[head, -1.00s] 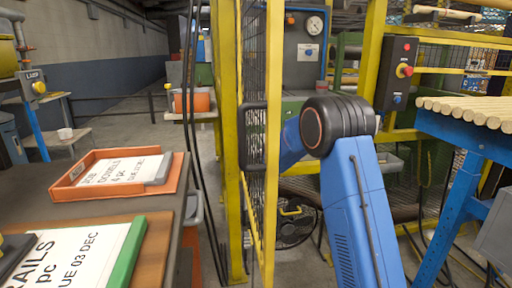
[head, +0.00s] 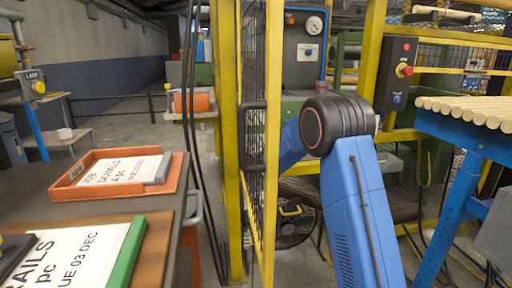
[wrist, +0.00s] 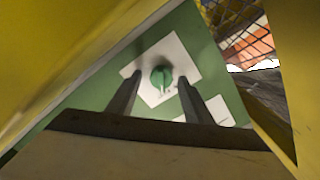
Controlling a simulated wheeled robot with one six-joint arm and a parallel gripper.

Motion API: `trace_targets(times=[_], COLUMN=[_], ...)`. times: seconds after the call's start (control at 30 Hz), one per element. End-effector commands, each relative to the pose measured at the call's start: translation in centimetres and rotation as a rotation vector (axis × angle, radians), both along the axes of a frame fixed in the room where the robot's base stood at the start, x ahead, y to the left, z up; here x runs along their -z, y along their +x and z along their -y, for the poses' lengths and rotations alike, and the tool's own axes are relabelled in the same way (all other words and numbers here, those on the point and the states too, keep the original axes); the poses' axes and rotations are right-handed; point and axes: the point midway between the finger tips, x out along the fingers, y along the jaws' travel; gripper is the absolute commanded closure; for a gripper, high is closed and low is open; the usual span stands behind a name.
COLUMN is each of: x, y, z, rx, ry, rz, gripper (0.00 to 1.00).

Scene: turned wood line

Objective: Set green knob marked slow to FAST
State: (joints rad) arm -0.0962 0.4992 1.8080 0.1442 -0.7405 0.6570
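The green knob (wrist: 162,76) shows in the wrist view, on a white plate (wrist: 182,62) fixed to a green panel (wrist: 95,88). Faint marks are on the plate below the knob, too small to read. My gripper (wrist: 159,80) is open, with one dark finger on each side of the knob in the picture. Nothing is between the fingers that I can see being held. I cannot tell how far the fingertips are from the knob. In the head view neither the knob nor my gripper is seen; my blue arm stands right of the yellow gate.
Yellow surfaces (wrist: 60,50) crowd the wrist view left and right. In the head view, a mesh gate with yellow frame (head: 272,130) stands close to my arm. An orange tray (head: 75,190) lies left.

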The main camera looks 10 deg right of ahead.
Motion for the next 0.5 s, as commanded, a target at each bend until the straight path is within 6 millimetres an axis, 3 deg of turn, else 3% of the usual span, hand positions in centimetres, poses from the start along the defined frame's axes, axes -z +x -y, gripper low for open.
trace_targets(times=[0.27, 0.5], x=[-0.1, -0.1], y=[-0.2, -2.9], z=[-0.1, -0.1], rx=[-0.001, -0.001], ry=[-0.001, -0.001], rz=[0.001, 0.001], gripper=[0.54, 0.54])
